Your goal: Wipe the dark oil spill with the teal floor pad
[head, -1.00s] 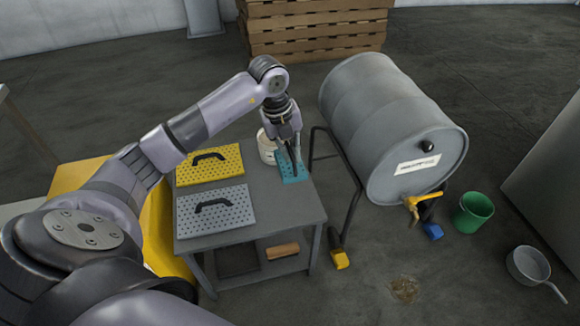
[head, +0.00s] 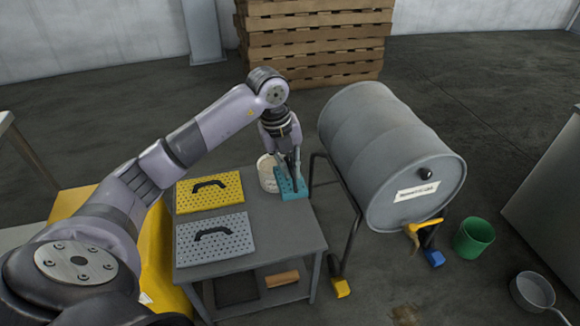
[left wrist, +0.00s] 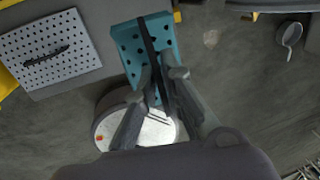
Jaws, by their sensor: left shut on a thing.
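The teal floor pad (head: 292,190) with dark holes is at the right back corner of the grey table. It also shows in the left wrist view (left wrist: 128,45), with a dark handle bar across it. My left gripper (head: 290,176) points down and is shut on the pad's handle; its fingers hide part of the pad. The pad looks slightly above the tabletop, but the gap is hard to judge. The spill shows as a brownish patch (head: 405,313) on the floor at the bottom edge, partly cut off. My right gripper is not in view.
A yellow pad (head: 222,199) and a grey pad (head: 236,247) lie on the table (head: 285,237). A white tub (head: 267,172) stands behind the teal pad. A grey drum (head: 375,150) on a stand, a green bucket (head: 474,238) and a pan (head: 530,292) are right.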

